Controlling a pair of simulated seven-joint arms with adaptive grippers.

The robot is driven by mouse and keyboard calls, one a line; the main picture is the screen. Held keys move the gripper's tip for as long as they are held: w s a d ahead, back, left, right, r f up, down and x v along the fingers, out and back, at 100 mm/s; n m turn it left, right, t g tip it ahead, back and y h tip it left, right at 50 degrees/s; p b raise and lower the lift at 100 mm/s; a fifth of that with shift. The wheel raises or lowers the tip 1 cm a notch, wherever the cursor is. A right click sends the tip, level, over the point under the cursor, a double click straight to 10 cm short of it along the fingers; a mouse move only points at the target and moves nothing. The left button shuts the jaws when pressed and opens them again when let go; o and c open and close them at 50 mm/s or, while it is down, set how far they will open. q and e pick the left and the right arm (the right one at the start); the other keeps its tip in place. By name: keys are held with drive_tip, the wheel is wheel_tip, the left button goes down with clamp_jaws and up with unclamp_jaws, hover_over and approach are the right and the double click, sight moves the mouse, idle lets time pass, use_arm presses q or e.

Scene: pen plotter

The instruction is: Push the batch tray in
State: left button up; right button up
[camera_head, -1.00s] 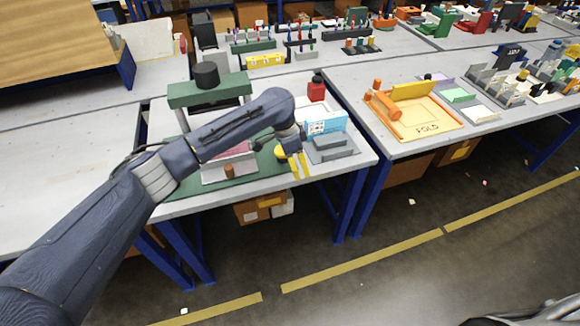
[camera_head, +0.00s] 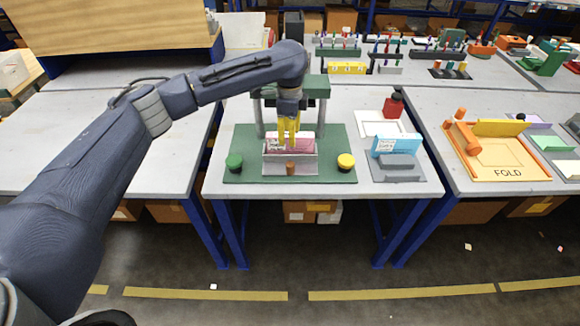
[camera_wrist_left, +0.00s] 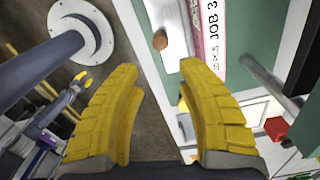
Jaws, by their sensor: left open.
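The batch tray (camera_head: 290,163) is a light grey tray with a brown knob (camera_head: 291,169) on its front, sitting on the green base plate of the press (camera_head: 243,145). It carries a pink-and-white stack (camera_head: 302,144) with printed lettering. In the left wrist view the knob (camera_wrist_left: 160,41) and the pink stack's edge (camera_wrist_left: 205,22), reading "JOB 3", show beyond the fingers. My left gripper (camera_head: 288,140) has yellow fingers, points down over the tray and partly covers the stack. It is open with nothing between the fingers; I cannot tell whether it touches the stack. My right gripper is not in view.
A green button (camera_head: 234,163) and a yellow button (camera_head: 345,162) flank the tray. The press's green crossbar (camera_head: 317,87) stands behind. The table at left is bare.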

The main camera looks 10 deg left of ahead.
sight(290, 164)
use_arm(q)
wheel_tip(290, 164, down, 15)
drive_tip(key=shift+r, duration=0.15)
idle(0.4)
clamp_jaws()
idle(0.3)
